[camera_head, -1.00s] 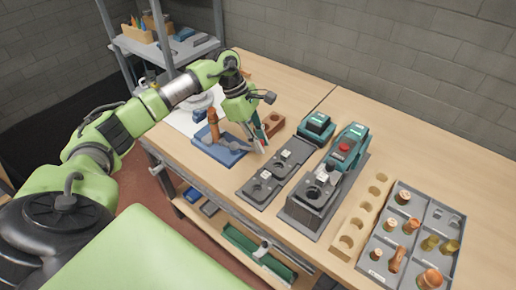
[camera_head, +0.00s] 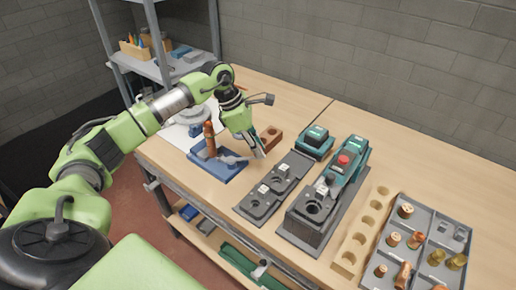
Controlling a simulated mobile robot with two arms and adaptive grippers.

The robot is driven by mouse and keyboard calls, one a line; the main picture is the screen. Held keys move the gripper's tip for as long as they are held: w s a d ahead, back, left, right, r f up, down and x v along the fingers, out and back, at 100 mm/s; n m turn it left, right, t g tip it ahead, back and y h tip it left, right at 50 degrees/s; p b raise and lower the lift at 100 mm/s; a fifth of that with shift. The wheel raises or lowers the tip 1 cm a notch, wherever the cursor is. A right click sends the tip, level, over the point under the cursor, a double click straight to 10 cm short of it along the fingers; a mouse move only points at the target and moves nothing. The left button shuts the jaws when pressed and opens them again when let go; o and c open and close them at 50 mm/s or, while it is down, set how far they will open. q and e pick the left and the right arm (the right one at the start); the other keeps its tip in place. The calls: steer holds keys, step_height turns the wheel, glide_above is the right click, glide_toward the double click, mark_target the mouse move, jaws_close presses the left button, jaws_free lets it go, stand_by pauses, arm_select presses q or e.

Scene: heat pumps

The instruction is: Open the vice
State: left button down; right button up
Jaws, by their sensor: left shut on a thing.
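The vice (camera_head: 230,173) is a blue block on the near left of the bench, with grey metal parts on top. An upright copper-coloured piece (camera_head: 209,140) stands at its left side. A grey lever-like part (camera_head: 236,160) reaches right from the vice toward my left gripper (camera_head: 259,152). My left gripper points down at the right end of this part. Its fingers are close together, shut on what seems to be the end of the vice handle; the contact is small and partly hidden by the fingers. My right gripper is out of view.
A brown block with holes (camera_head: 270,138) lies just behind the gripper. Right of it are a dark flat fixture (camera_head: 272,190), a teal and black device (camera_head: 345,160), a wooden holder (camera_head: 362,232) and a grey tray of copper and brass parts (camera_head: 421,246). Shelves stand behind left.

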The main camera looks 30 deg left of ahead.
arm_select(q)
steer(key=shift+a+r, duration=0.1)
steer(key=c, duration=1.9)
jaws_free()
steer(key=v, duration=1.2)
